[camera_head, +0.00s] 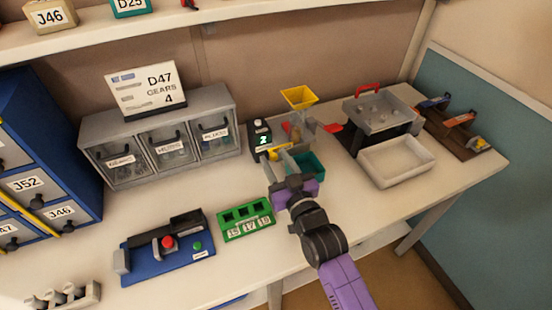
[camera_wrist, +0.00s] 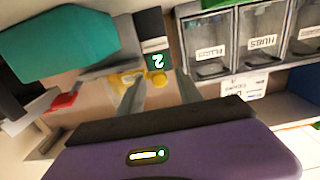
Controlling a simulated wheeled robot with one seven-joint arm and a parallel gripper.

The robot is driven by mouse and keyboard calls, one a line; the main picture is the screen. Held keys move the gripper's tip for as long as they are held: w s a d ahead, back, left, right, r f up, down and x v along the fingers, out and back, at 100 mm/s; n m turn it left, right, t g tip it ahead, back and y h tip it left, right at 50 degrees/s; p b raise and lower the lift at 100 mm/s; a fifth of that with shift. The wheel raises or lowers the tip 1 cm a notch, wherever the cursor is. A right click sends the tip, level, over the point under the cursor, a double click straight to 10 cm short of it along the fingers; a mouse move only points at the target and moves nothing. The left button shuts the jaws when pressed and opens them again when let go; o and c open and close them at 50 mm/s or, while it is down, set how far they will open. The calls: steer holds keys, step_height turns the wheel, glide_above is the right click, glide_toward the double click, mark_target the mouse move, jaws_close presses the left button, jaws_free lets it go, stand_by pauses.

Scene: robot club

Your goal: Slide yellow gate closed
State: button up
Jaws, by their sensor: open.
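The yellow gate (camera_head: 279,152) sits low on the sorting device, below the yellow hopper (camera_head: 299,98) and beside the black counter (camera_head: 260,134) reading 2. In the wrist view the gate (camera_wrist: 157,79) shows a round yellow knob close to the counter (camera_wrist: 156,60). My gripper (camera_head: 281,170) is at the device's front. In the wrist view my gripper's fingers (camera_wrist: 160,82) are apart, with the knob seen between their tips. I cannot tell whether either finger touches it. My purple gripper body hides part of the device's front in the head view.
A teal bin (camera_head: 309,163) stands right of the gate, and a red lever or tray (camera_head: 332,127) sticks out behind it. A grey drawer unit (camera_head: 161,136) is at left. A green block (camera_head: 247,219) lies in front; a white tray (camera_head: 397,161) is at right.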

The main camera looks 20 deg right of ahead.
steer(key=shift+w, duration=0.15)
jaws_close()
stand_by(1.4)
